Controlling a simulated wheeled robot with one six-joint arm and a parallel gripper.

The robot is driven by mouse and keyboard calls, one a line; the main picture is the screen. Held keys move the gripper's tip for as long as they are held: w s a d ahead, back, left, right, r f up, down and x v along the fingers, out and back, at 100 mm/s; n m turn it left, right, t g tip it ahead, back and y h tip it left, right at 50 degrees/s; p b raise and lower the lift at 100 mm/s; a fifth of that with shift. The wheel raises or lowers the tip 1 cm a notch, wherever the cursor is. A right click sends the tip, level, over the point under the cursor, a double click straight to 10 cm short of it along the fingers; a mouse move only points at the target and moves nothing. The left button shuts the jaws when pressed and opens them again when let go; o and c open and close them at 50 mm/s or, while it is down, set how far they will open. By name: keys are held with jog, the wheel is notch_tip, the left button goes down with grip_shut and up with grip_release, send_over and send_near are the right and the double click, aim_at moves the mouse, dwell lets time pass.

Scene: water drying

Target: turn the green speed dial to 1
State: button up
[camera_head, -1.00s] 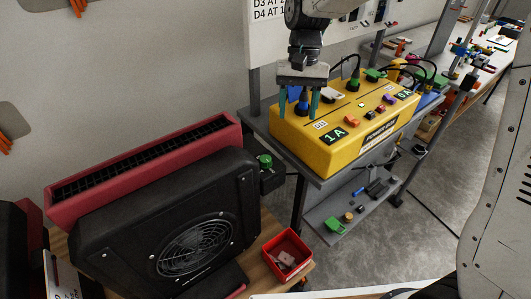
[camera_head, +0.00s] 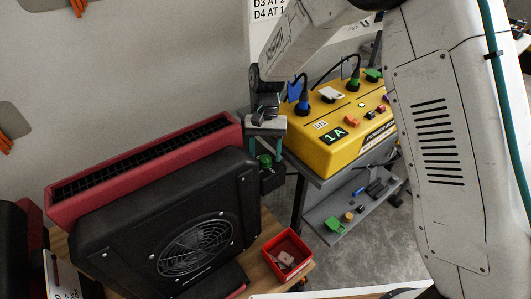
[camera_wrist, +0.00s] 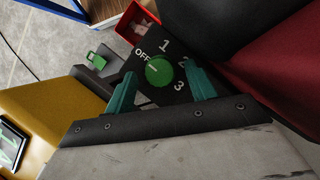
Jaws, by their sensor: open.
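The green speed dial (camera_wrist: 158,70) sits on a small black box with white marks OFF, 1 and 3, plus a partly covered mark between them. A pale line on the dial seems to face OFF. In the head view the dial (camera_head: 265,160) is at the right side of the black and red blower (camera_head: 190,220). My gripper (camera_head: 266,148) is open and just above the dial. In the wrist view its teal fingers (camera_wrist: 159,73) stand either side of the dial, with gaps. Nothing is held.
A yellow power box (camera_head: 320,150) with a blue-capped plug and a 1A display stands on a grey cart close to the right. A red bin (camera_head: 288,256) with small items sits below the dial. The wall is behind.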

jog(key=shift+s+f, duration=0.1)
jog(key=shift+f, duration=0.15)
jog(key=shift+c, duration=0.2)
jog(key=c, duration=0.9)
jog(key=shift+m, duration=0.3)
jog(key=m+y, duration=0.1)
jog(key=m, duration=0.1)
jog(key=m+y, duration=0.1)
jog(key=m, duration=0.1)
jog(key=shift+d+m+t, duration=0.2)
jog(key=shift+m+t, duration=0.2)
jog(key=m+t, duration=0.1)
jog(key=m, duration=0.2)
jog(key=m+y, duration=0.1)
jog(key=m, duration=0.2)
jog(key=shift+s+d+t+y, duration=0.1)
jog(key=shift+s+t+y, duration=0.05)
jog(key=shift+t+y, duration=0.2)
jog(key=shift+m, duration=0.3)
